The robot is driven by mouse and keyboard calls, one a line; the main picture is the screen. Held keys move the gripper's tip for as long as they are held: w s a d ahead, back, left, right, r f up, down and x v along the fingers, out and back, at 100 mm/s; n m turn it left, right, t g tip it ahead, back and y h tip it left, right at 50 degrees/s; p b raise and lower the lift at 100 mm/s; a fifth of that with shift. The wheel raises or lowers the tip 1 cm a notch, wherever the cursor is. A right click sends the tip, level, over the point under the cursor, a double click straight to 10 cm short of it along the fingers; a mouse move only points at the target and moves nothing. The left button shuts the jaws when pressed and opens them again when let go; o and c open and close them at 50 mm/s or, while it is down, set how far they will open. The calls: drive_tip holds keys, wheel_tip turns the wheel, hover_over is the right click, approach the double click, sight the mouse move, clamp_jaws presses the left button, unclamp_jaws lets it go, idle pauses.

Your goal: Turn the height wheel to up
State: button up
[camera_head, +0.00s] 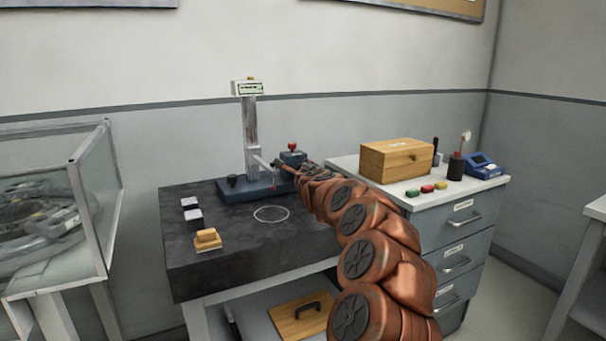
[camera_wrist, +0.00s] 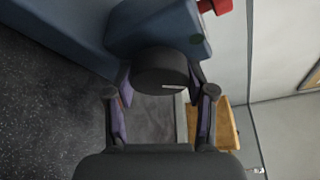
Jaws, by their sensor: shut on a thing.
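The height wheel is a black round knob (camera_wrist: 160,70) on a blue housing (camera_wrist: 150,30) in the wrist view, with a short white mark on its near face. My gripper (camera_wrist: 160,82) is shut on the wheel, one purple-padded finger on each side. In the head view the blue housing (camera_head: 293,158) sits at the right end of the gauge's blue base, and my gripper (camera_head: 287,168) hides the wheel. The gauge's grey column (camera_head: 249,125) stands upright with a small display (camera_head: 247,88) on top. No "up" marking is readable.
A red knob (camera_wrist: 214,6) tops the housing. The dark stone table (camera_head: 230,235) holds small blocks (camera_head: 193,215) and a yellowish block (camera_head: 207,240) at left. A wooden box (camera_head: 396,160) stands on the drawer cabinet at right. A glass case (camera_head: 95,200) is far left.

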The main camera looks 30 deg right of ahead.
drive_tip(key=shift+r, duration=0.25)
drive_tip(key=o, duration=1.1)
drive_tip(key=shift+f, duration=0.15)
drive_tip(key=shift+o, duration=0.2)
drive_tip(key=shift+s+a, duration=0.1)
drive_tip(key=shift+s, duration=0.05)
drive_tip(key=v, duration=1.1)
drive_tip(key=shift+s, duration=0.3)
drive_tip(key=shift+a, duration=0.2)
